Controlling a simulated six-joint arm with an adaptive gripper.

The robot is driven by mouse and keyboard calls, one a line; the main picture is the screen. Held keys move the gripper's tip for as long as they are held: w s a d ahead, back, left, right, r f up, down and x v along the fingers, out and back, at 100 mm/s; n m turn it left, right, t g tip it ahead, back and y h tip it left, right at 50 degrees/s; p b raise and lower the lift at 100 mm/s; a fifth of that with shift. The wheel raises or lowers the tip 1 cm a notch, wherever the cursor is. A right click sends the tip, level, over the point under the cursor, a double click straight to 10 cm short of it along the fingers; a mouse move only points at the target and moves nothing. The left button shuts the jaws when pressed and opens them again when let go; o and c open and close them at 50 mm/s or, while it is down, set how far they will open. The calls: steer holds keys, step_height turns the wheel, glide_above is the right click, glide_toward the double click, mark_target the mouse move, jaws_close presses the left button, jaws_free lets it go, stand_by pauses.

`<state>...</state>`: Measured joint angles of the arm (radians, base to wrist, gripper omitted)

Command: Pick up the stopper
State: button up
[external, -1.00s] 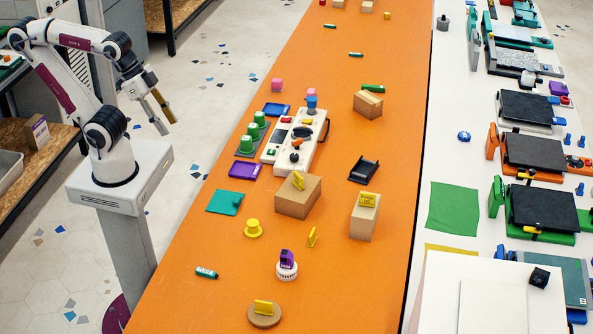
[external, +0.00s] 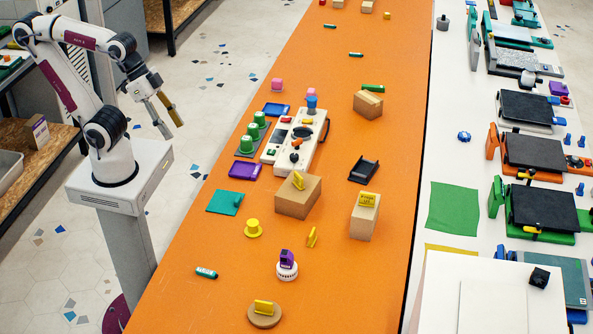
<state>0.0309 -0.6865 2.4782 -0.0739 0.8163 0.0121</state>
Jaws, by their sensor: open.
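My gripper (external: 174,131) is open and empty, its fingers pointing down over the floor left of the orange table (external: 330,285). It is well apart from everything on the table. A yellow round piece with a wide flange and a raised top (external: 253,229) stands on the table's left part and looks like a stopper. A blue cup-like piece (external: 312,104) stands on the white device (external: 285,155) and could also be one. I cannot tell for sure which is the stopper.
Green cups (external: 252,133) stand further back. The table's front right is clear.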

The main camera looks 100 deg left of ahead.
steer(key=w+d+f+n+t+h, duration=0.1)
steer(key=w+d+n+t, duration=0.1)
steer(key=w+d, duration=0.5)
steer(key=w+d+n+t, duration=0.1)
steer(key=w+d, duration=0.3)
steer(key=w, duration=0.7)
steer(key=w+d+f+n+t+h, duration=0.15)
steer(key=w+d, duration=0.35)
steer(key=w, duration=0.5)
steer(key=n+g+y, duration=0.3)
steer(key=n+y, duration=0.4)
steer(key=y, duration=0.7)
glide_toward(253, 227)
steer(key=x, duration=0.3)
steer(key=shift+a+r, duration=0.1)
steer(key=shift+a, duration=0.05)
steer(key=shift+s+a+y, duration=0.2)
steer(key=shift+s+y, duration=0.15)
steer(key=shift+s, duration=0.15)
